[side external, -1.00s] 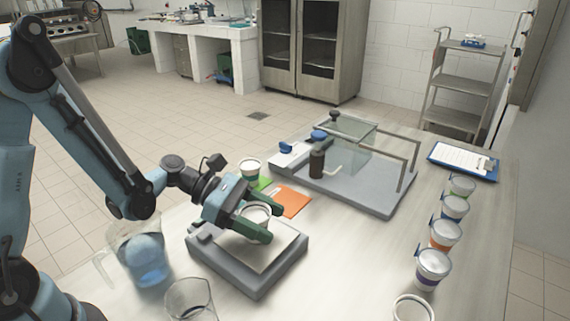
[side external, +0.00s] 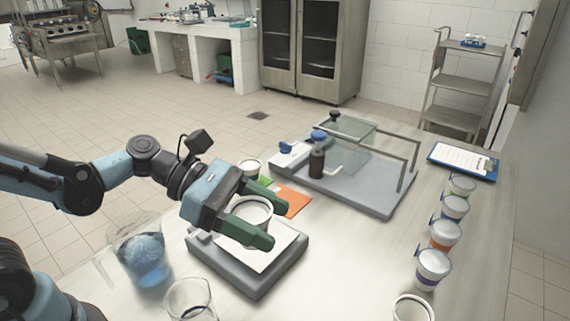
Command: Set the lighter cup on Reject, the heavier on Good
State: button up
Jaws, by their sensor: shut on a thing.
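My gripper (side external: 270,224) has green fingers and is shut on a white open cup (side external: 252,207). The held cup is over the pale plate of a grey scale (side external: 262,279); the fingers hide its lower part, so I cannot tell whether it touches the plate. A second white cup (side external: 250,164) stands on a green card (side external: 265,181), partly behind my gripper. An orange card (side external: 295,203) lies to the right of the green one, with no cup on it. The cards' lettering is too small to read.
A grey filler machine (side external: 372,193) with a clear guard stands behind and to the right. A jug of blue liquid (side external: 143,256) and a clear beaker (side external: 189,299) are at the front left. Several lidded cups (side external: 445,233) line the right side, near a clipboard (side external: 463,160).

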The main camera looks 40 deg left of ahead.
jog(key=shift+s+d+r, duration=0.65)
jog(key=shift+s+d, duration=0.05)
jog(key=w+a+f+n+t+y, duration=0.2)
jog(key=w, duration=0.8)
jog(key=w+a+f+n+t+y, duration=0.1)
jog(key=w+a+f+n+t, duration=0.15)
jog(key=w, duration=0.75)
jog(key=w+a+f, duration=0.2)
jog(key=a, duration=0.1)
jog(key=w+a+f, duration=0.2)
jog(key=a, duration=0.1)
jog(key=w+a+f, duration=0.2)
jog(key=a+f, duration=0.1)
jog(key=shift+w, duration=0.25)
jog(key=shift+f, duration=1.95)
jog(key=shift+f, duration=0.1)
jog(key=o, duration=1.2)
jog(key=shift+c, duration=0.2)
